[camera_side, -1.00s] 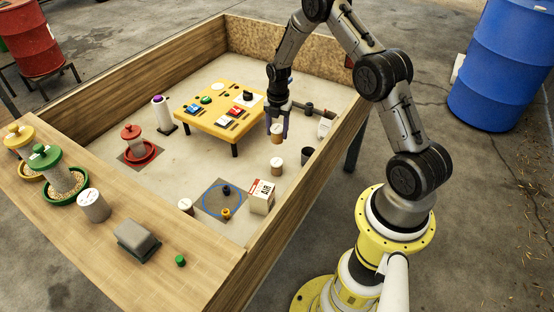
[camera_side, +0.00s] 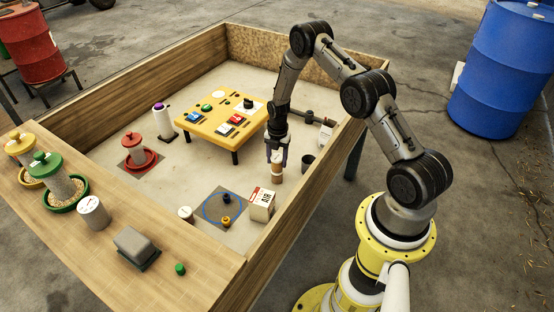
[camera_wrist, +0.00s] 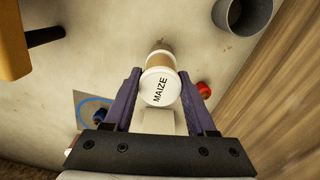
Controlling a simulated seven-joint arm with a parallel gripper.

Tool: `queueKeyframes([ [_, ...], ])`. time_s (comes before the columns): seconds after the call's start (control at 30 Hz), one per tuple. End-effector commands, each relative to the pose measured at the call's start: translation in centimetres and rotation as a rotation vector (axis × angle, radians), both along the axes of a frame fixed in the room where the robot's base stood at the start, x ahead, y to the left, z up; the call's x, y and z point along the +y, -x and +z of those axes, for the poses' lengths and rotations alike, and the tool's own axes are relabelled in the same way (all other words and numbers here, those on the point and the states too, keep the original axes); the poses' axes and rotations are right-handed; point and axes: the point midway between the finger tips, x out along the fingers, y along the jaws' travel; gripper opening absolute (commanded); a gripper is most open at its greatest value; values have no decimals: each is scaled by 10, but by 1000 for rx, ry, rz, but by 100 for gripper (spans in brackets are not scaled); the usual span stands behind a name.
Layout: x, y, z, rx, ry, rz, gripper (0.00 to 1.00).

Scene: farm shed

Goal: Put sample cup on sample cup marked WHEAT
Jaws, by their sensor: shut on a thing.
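My gripper (camera_wrist: 162,108) is shut on a sample cup (camera_wrist: 160,88) with a white lid that reads MAIZE. In the side view, my gripper (camera_side: 277,157) holds this cup upright, low over the tray floor, right of the yellow table. I cannot tell whether the two touch. The lower cup's marking is hidden, so I cannot read WHEAT anywhere.
A white box (camera_side: 262,204) and a blue-ringed mat (camera_side: 222,207) lie in front. The yellow table (camera_side: 220,117) stands left and behind.

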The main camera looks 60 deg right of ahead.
Motion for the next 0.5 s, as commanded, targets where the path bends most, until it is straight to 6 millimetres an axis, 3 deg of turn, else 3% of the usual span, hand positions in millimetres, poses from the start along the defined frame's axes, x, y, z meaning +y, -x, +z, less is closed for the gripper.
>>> queueKeyframes([
  [0.13,0,0,-3,1,-1,0,0],
  [0.17,0,0,-3,1,-1,0,60],
  [0.3,0,0,-3,1,-1,0,85],
  [0.5,0,0,-3,1,-1,0,87],
])
